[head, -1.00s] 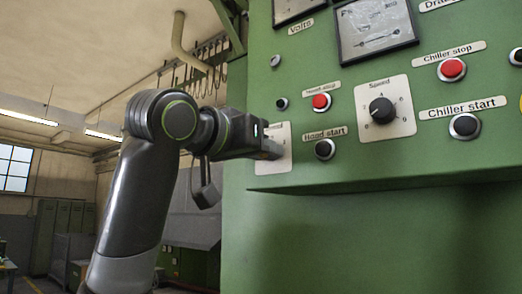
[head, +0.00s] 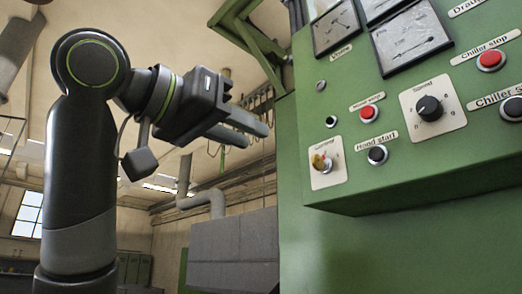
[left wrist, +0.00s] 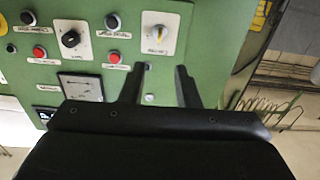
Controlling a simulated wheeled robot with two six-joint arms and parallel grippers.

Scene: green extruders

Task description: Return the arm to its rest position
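My left arm rises at the left of the head view, and its left gripper (head: 258,136) is in the air left of the green control panel (head: 440,165). The two fingers are parallel and apart, with nothing between them. The left wrist view also shows the left gripper (left wrist: 158,78) open and empty, with the panel beyond its fingertips. A yellowish rotary switch (head: 320,162) on a pale plate is at the panel's lower left corner, clear of the gripper. My right gripper is in neither view.
The panel carries a black speed knob (head: 430,108), a red hood stop button (head: 368,112), a black hood start button (head: 377,155) and gauges (head: 411,41). A green bracket (head: 250,40) juts out above the gripper. Grey ducting (head: 235,250) stands lower behind.

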